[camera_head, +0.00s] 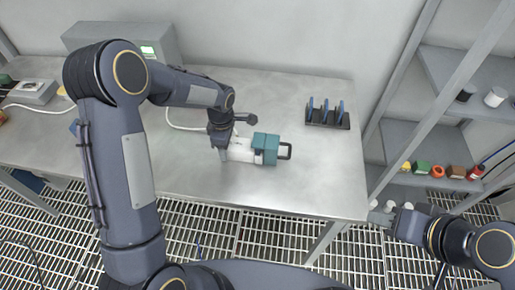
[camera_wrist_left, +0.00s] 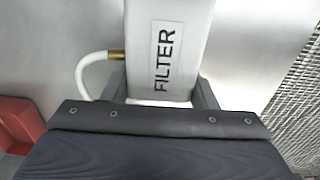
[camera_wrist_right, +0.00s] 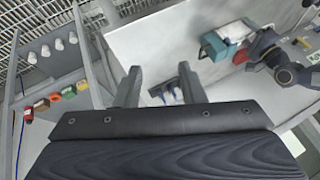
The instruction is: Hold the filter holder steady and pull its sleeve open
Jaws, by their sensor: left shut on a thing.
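The filter holder (camera_head: 240,153) lies on the steel table, a white body with a teal sleeve (camera_head: 267,147) on its right end and a dark loop handle (camera_head: 287,151) beyond. My left gripper (camera_head: 222,143) is shut on the white body at its left end; in the left wrist view the body (camera_wrist_left: 168,50) reads "FILTER" and sits between the fingers. My right gripper (camera_head: 388,217) is off the table's front right corner, apart from the holder. In the right wrist view its fingers (camera_wrist_right: 160,85) are spread and empty, with the teal sleeve (camera_wrist_right: 220,42) above right.
A white hose (camera_head: 180,126) with a brass fitting runs to the holder. A dark rack with blue plates (camera_head: 328,113) stands at the table's back right. Shelves (camera_head: 440,110) with small coloured items stand at right. The table right of the handle is clear.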

